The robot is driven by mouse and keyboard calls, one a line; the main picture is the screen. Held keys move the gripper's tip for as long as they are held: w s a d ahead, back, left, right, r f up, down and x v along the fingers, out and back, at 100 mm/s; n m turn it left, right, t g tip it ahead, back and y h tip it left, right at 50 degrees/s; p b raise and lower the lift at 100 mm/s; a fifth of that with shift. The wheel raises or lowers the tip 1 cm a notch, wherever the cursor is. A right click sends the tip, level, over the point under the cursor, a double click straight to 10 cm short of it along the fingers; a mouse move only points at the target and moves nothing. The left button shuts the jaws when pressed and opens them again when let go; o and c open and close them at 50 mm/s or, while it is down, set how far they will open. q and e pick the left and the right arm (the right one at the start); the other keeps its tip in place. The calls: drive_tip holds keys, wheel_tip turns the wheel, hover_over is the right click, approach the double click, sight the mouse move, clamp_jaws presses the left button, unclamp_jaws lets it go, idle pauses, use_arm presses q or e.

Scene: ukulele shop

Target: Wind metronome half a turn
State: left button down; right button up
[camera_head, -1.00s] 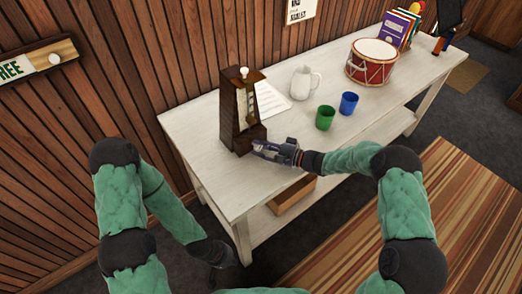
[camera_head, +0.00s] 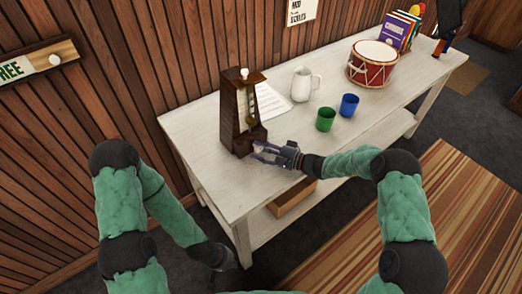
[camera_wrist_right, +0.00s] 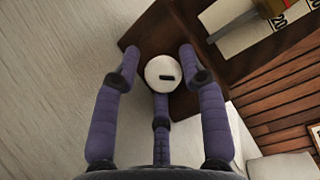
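The dark wooden metronome (camera_head: 240,112) stands upright at the near left end of the white table, its scale and pendulum showing. In the right wrist view, its round white winding knob (camera_wrist_right: 165,73), with a dark slot lying nearly level, sits on the brown side of the case (camera_wrist_right: 180,25). My right gripper (camera_head: 262,150) is at the base of the metronome. Its purple fingers are spread around the knob in the wrist view (camera_wrist_right: 158,58), with gaps beside it. My left gripper (camera_head: 224,262) hangs low beside the table, dark and too unclear to tell its opening.
The white table (camera_head: 195,140) also holds a white jug (camera_head: 304,84), a green cup (camera_head: 325,119), a blue cup (camera_head: 349,105), a red drum (camera_head: 371,64), books (camera_head: 398,31) and a paper sheet (camera_head: 270,103). The wood wall (camera_head: 150,60) runs close behind. The table front right is clear.

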drive_tip(key=shift+d, duration=0.1)
drive_tip(key=v, duration=1.1)
drive_tip(key=shift+s+d, duration=0.25)
drive_tip(key=shift+d, duration=0.1)
